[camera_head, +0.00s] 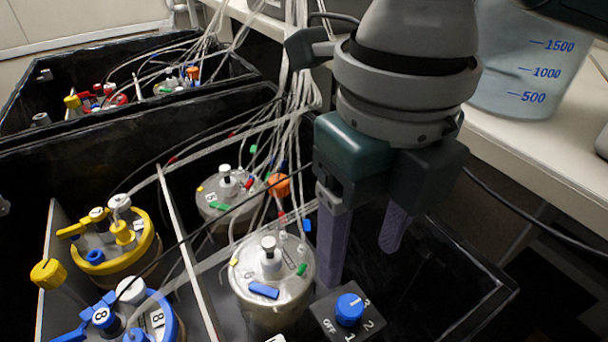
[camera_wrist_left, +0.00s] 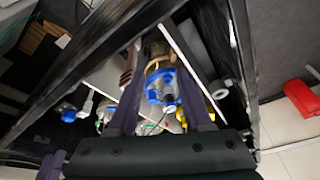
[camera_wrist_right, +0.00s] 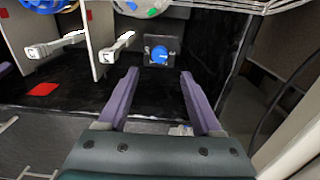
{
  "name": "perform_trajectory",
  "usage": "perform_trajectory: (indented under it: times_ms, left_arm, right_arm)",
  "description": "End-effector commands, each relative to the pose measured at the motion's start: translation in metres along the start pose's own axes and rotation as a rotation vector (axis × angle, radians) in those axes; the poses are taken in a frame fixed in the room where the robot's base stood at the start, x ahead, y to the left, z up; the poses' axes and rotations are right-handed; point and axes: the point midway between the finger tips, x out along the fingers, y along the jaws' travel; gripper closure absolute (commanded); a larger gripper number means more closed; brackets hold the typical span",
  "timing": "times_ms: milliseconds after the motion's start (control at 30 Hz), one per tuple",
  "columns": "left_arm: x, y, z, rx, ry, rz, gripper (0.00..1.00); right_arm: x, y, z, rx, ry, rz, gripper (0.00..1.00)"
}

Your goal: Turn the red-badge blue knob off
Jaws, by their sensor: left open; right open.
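A blue knob (camera_head: 349,310) sits on a dark square dial plate marked OFF, 1, 2 and 3, at the bottom of the head view. Its white mark points up and right, roughly toward the 3. I cannot make out a red badge beside it. My right gripper (camera_head: 360,262) is open and empty, its purple fingers pointing down above and behind the knob. In the right wrist view the knob (camera_wrist_right: 160,56) shows beyond the gap between the fingers (camera_wrist_right: 158,90), apart from both. My left gripper (camera_wrist_left: 160,78) is open, with a blue-lidded vessel (camera_wrist_left: 160,88) beyond its fingers; contact cannot be told.
A steel-lidded vessel (camera_head: 272,277) stands left of the knob, close to the right gripper. A yellow-lidded vessel (camera_head: 103,244) stands further left past a white divider (camera_head: 185,245). Cables hang behind.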

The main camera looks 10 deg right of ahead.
Motion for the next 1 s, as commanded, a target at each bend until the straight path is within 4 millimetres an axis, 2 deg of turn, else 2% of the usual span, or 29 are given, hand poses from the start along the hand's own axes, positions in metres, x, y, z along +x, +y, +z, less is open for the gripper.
perform_trajectory:
  times_ms: [167,400,533,700,967,1000]
  left_arm:
    - [0.006,0.0,0.002,0.0,0.0,0.0,0.5]
    - [0.02,0.001,0.007,0.0,-0.001,0.0,0.5]
    - [0.025,0.002,0.009,-0.001,-0.001,0.001,0.5]
    - [0.027,0.003,0.009,-0.004,-0.001,0.004,0.5]
    - [0.027,0.004,0.009,-0.009,0.0,0.008,0.5]
    - [0.027,0.004,0.009,-0.009,0.0,0.008,0.5]
  right_arm:
    - [0.021,-0.001,-0.001,-0.007,0.006,-0.002,0.33]
    - [0.068,-0.001,-0.001,-0.005,0.005,-0.002,0.33]
    - [0.087,-0.001,-0.001,-0.006,0.003,-0.002,0.33]
    - [0.098,-0.001,0.0,-0.005,0.001,-0.002,0.33]
    - [0.098,-0.001,0.0,-0.006,0.0,-0.002,0.33]
    - [0.098,-0.001,0.0,-0.006,0.0,-0.002,0.37]
